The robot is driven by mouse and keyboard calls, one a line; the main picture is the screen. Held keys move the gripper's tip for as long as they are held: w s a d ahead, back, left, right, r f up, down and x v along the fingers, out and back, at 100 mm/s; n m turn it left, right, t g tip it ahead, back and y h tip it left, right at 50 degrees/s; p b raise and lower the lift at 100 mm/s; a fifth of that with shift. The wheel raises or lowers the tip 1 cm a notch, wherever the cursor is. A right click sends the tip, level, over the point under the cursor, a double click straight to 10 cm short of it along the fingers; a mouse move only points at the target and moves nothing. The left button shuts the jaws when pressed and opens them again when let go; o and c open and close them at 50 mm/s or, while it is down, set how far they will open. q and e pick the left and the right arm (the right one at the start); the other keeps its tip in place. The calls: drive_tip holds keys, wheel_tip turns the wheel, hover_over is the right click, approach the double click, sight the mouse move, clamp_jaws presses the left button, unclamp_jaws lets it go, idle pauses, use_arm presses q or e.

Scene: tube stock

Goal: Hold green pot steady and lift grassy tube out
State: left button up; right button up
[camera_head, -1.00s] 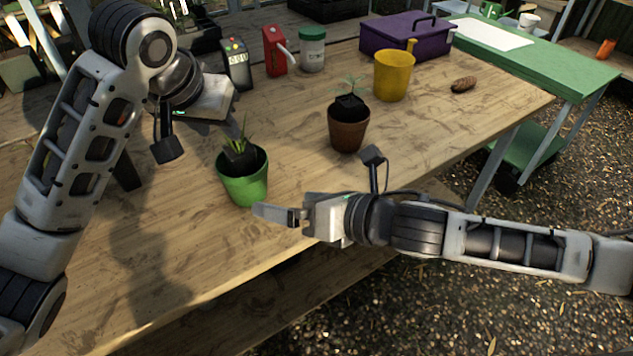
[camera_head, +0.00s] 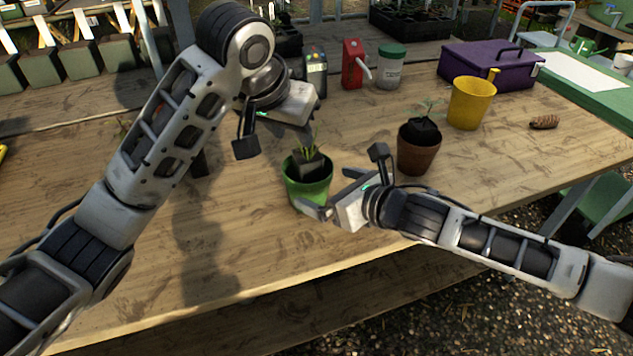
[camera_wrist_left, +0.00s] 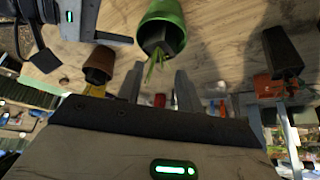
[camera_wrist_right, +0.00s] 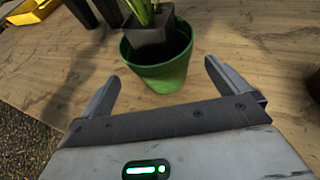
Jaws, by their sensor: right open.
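The green pot (camera_head: 308,191) stands upright on the wooden table, with a dark square tube bearing grassy leaves (camera_head: 309,165) inside it. My right gripper (camera_wrist_right: 162,72) is open, low at the pot's right side, with its fingers on either side of the pot. I cannot tell whether they touch it. In the left wrist view, my left gripper (camera_wrist_left: 160,86) is open and empty, with the grass tips (camera_wrist_left: 156,68) showing between its fingers. It is above and behind the pot in the head view. The pot's far lower side is hidden.
A brown pot with a seedling (camera_head: 418,155) stands to the right, then a yellow pot (camera_head: 470,104) and a pine cone (camera_head: 544,122). A red can (camera_head: 354,66), a green-lidded jar (camera_head: 390,70) and a purple box (camera_head: 490,68) are behind. The table's left front is clear.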

sight(308, 178)
drive_tip(key=shift+x, duration=2.4)
